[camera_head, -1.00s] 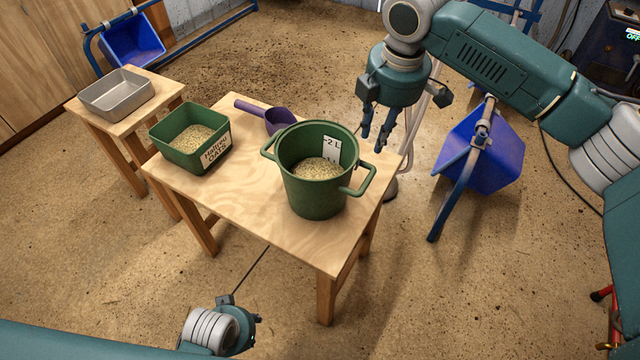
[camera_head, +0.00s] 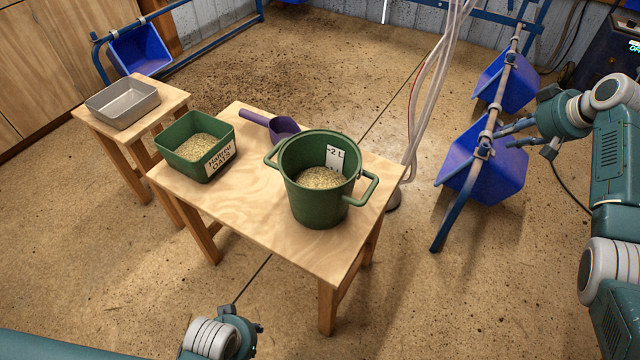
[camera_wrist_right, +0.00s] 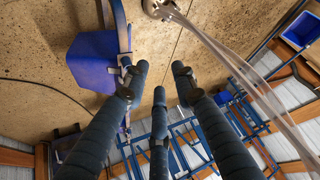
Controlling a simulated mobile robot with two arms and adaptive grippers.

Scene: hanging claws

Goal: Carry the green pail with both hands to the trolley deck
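The green pail (camera_head: 318,205) stands upright on the wooden table (camera_head: 250,217), with two side handles, a "2 L" label inside and pale grain in it. My right gripper (camera_head: 508,136) is well to the right of the pail, apart from it, fingers pointing left in front of a blue bin. In the right wrist view its fingers (camera_wrist_right: 160,82) are spread with nothing between them. My left wrist (camera_head: 222,336) shows at the bottom edge, below the table and apart from the pail; its fingers are not clear. I cannot make out the trolley deck.
A green oats box (camera_head: 196,168) and a purple scoop (camera_head: 283,127) are on the same table. A metal tray (camera_head: 122,108) sits on a smaller table at left. Blue bins on a rail (camera_head: 484,185) and hanging hoses (camera_head: 425,90) are at right. Floor in front is clear.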

